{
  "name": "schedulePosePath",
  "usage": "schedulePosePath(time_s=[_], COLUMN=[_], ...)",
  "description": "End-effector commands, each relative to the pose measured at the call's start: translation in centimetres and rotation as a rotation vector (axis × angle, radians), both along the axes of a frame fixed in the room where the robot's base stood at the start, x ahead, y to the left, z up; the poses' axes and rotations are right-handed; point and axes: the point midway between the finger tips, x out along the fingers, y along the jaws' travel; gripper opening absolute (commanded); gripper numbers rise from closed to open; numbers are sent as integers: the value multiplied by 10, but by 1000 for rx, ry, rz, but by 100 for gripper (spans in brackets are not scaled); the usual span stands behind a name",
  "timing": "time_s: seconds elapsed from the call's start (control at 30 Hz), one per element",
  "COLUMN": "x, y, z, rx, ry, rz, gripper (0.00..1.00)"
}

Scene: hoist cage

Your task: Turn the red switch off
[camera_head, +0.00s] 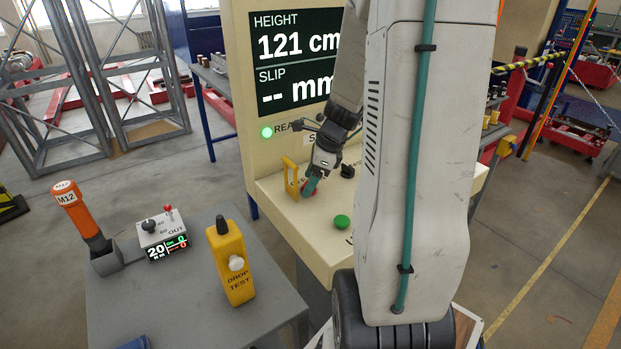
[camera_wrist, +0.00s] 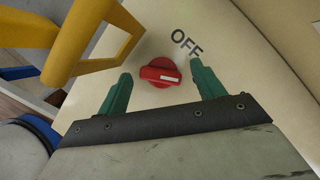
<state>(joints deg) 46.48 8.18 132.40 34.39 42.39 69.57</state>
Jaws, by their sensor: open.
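The red switch (camera_wrist: 160,73) is a round red rotary knob with a white mark on its grip, set in the cream panel. In the wrist view its grip lies crosswise, with the white mark toward the right, below the printed word OFF (camera_wrist: 187,42). My gripper (camera_wrist: 160,88) is open, with one green finger on each side of the knob and no contact that I can make out. In the head view my gripper (camera_head: 311,186) is down at the console, and the red switch (camera_head: 309,191) is mostly hidden behind it.
A yellow guard handle (camera_head: 290,179) stands close left of the switch. A black knob (camera_head: 347,171) and a green button (camera_head: 341,222) are on the same console. A yellow drop-test pendant (camera_head: 230,263) and an orange M12 tool (camera_head: 78,212) stand on the grey table at left.

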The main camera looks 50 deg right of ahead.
Motion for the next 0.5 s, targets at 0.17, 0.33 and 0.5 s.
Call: schedulePosePath(time_s=[0.17, 0.33, 0.5], x=[-5, -14, -21], y=[-5, -12, -17], z=[17, 45, 65], rx=[-3, -4, -2], ry=[-3, -3, -2], rz=[-3, -3, -1], gripper=[68, 68, 68])
